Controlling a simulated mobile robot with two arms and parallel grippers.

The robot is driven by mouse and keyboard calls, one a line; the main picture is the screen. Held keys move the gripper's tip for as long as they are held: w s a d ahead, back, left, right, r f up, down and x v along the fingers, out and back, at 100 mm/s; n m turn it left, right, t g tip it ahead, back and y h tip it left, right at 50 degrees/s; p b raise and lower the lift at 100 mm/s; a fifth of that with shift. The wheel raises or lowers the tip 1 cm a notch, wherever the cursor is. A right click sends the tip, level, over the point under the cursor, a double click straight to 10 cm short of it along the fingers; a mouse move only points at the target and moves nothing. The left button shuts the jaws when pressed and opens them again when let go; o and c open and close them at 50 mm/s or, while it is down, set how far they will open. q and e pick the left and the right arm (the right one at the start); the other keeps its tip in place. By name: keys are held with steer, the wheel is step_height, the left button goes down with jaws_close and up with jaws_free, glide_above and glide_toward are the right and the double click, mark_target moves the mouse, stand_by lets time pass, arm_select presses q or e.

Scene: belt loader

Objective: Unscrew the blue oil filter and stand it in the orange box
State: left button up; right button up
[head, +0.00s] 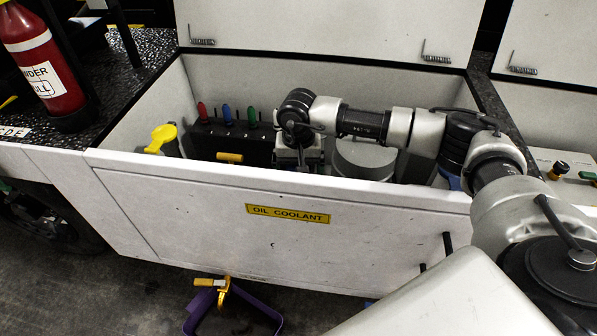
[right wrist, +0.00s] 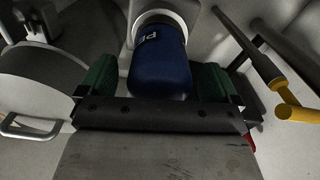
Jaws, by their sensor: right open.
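The blue oil filter (right wrist: 160,65) shows in the right wrist view, with white lettering on it and its upper end at a pale round mount. My right gripper (right wrist: 153,82) is open, with one green finger pad on each side of the filter's lower part. I cannot tell whether the pads touch it. In the head view my right arm reaches into the open compartment from the right, and the filter is not clearly seen there. No orange box is in view. My left gripper is not in view.
The compartment's white front wall (head: 270,215) carries an OIL COOLANT label. Inside are a yellow cap (head: 161,137), red, blue and green handles, and a grey cylinder (head: 363,158). A purple open bin (head: 262,309) with a yellow clamp stands on the floor. A red extinguisher (head: 42,62) stands left.

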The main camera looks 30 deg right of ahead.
steer(key=m, duration=0.4)
steer(key=m+p, duration=0.2)
steer(key=m, duration=0.6)
steer(key=shift+m, duration=0.8)
steer(key=m+p, duration=0.4)
steer(key=m, duration=0.7)
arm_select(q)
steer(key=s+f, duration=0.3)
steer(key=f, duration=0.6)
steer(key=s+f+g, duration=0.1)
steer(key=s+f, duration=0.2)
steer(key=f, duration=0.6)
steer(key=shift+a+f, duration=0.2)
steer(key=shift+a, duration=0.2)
